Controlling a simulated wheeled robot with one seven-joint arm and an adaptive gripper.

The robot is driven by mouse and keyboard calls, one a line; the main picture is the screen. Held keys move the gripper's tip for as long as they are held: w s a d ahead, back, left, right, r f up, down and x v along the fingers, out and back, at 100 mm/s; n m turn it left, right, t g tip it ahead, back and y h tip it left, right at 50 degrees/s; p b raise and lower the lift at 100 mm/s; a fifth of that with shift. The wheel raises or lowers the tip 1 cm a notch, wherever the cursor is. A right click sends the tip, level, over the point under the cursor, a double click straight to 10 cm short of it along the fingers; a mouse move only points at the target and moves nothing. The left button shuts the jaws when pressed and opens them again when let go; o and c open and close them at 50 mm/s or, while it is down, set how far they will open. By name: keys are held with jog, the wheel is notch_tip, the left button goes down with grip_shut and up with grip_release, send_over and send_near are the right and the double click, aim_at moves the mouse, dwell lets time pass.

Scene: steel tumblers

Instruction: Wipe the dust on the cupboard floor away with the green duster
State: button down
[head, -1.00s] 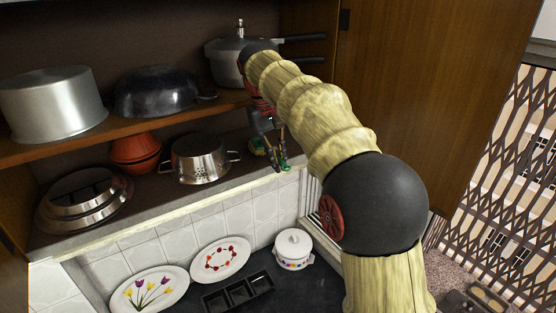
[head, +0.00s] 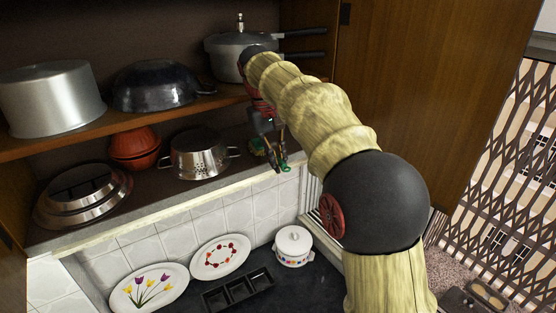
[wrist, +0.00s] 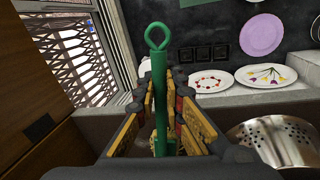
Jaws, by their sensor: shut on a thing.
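My gripper (head: 277,155) is shut on the green duster (head: 284,165), at the right part of the cupboard's lower level, near its front edge. In the wrist view the duster's green handle (wrist: 158,85), with a ring at its end, stands between the fingers of my gripper (wrist: 165,125). The duster's lower end is mostly hidden by the fingers. A small green and brown patch shows just left of the gripper in the head view; I cannot tell if it is part of the duster. The cupboard floor (head: 150,190) is grey-brown. I cannot make out the dust on it.
A steel colander (head: 198,157) stands left of the gripper, also close by in the wrist view (wrist: 280,142). Further left are an orange pot (head: 135,148) and a steel lidded dish (head: 83,195). A shelf (head: 110,125) with pots hangs above. Plates and a white pot (head: 293,245) stand below.

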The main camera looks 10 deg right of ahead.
jog(key=shift+d, duration=0.1)
jog(key=shift+w+d, duration=1.4)
jog(key=shift+d, duration=1.85)
jog(key=shift+s+a+p, duration=0.15)
jog(key=shift+s+a, duration=0.3)
jog(key=shift+a, duration=0.7)
jog(key=shift+s+a+p, duration=0.15)
jog(key=shift+s+a, duration=0.35)
jog(key=shift+a, duration=0.6)
jog(key=shift+s+a+p, duration=0.15)
jog(key=shift+s+a, duration=0.3)
jog(key=shift+a, duration=0.7)
